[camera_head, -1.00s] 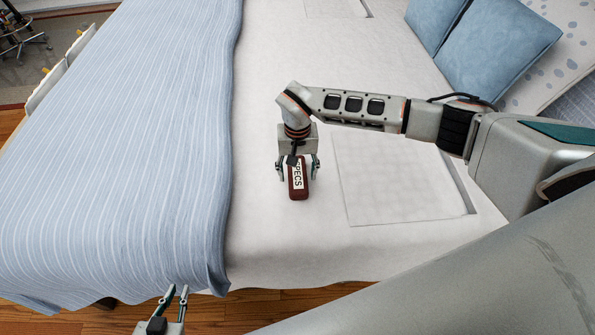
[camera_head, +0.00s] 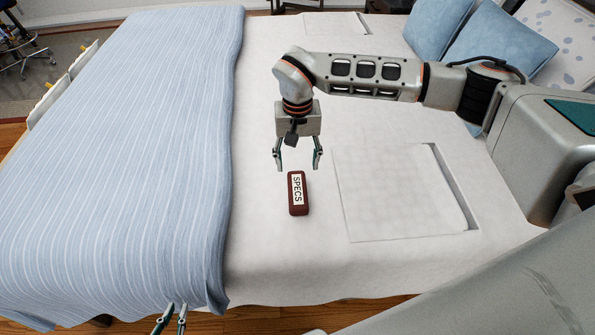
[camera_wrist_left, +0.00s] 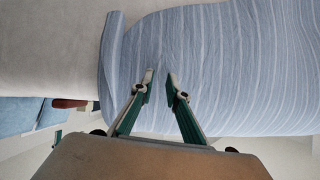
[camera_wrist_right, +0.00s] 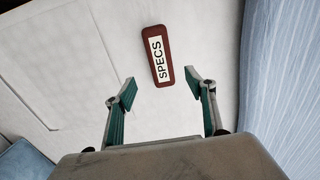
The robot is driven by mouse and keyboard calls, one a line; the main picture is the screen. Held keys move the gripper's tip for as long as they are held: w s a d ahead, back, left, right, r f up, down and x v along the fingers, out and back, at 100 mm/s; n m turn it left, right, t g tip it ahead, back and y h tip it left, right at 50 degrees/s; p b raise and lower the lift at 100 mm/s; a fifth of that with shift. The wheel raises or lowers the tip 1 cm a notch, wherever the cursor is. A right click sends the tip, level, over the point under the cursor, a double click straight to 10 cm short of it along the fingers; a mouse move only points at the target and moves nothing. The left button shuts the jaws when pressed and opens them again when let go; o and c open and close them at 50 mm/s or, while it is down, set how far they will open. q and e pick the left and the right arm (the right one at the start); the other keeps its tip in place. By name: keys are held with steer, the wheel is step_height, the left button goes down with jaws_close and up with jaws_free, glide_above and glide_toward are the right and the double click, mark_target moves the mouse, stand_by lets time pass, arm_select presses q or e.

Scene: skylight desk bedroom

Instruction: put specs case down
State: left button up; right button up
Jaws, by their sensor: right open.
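The specs case (camera_head: 298,194) is dark red with a white label reading SPECS. It lies on the white bed sheet, just right of the blue striped blanket. My right gripper (camera_head: 298,160) is open and empty, apart from the case and behind it in the head view. In the right wrist view the case (camera_wrist_right: 157,56) lies beyond the parted fingertips (camera_wrist_right: 161,88). My left gripper (camera_head: 174,312) is at the bottom edge of the head view, by the blanket's near end. In the left wrist view its fingers (camera_wrist_left: 159,76) stand apart with nothing between them.
The blue striped blanket (camera_head: 130,140) covers the left of the bed. A flat white square panel (camera_head: 395,195) lies right of the case. Blue pillows (camera_head: 497,50) are at the upper right. Bare sheet surrounds the case.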

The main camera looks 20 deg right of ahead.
steer(key=shift+o, duration=0.5)
steer(key=shift+r, duration=0.3)
steer(key=b, duration=1.1)
glide_above(297, 182)
step_height(297, 182, down, 4)
steer(key=shift+w+f, duration=0.15)
steer(key=shift+f, duration=0.1)
steer(key=shift+f+b, duration=0.15)
steer(key=shift+b, duration=0.4)
steer(key=shift+f+b, duration=0.4)
steer(key=shift+f, duration=1.15)
steer(key=f, duration=0.3)
steer(key=shift+s+f+b, duration=0.2)
steer(key=shift+f+b, duration=0.15)
steer(key=shift+b, duration=0.05)
steer(key=shift+f, duration=0.3)
steer(key=shift+w, duration=0.1)
steer(key=c, duration=1.2)
arm_select(q)
step_height(297, 182, down, 11)
steer(key=a, duration=0.1)
steer(key=shift+s+m, duration=0.2)
steer(key=shift+m, duration=0.1)
arm_select(e)
steer(key=shift+r, duration=0.1)
steer(key=shift+c, duration=0.7)
